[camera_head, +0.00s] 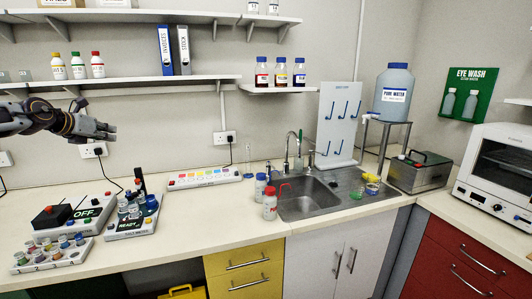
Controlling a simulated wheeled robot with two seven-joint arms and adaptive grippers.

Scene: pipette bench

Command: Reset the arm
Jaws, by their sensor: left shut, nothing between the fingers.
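My left arm comes in from the left edge in the head view. Its dark gripper (110,131) is shut and empty, held in the air in front of the wall, below the lower shelf and above the left part of the bench. It touches nothing that I can see. My right gripper is not in view.
Below the gripper, the bench (215,220) bears a device reading OFF (88,212), one reading READY (130,224) and a vial rack (50,252). A colour-keyed strip (203,178), bottles (270,204) and a sink (305,200) are further right. A shelf (150,80) runs above.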

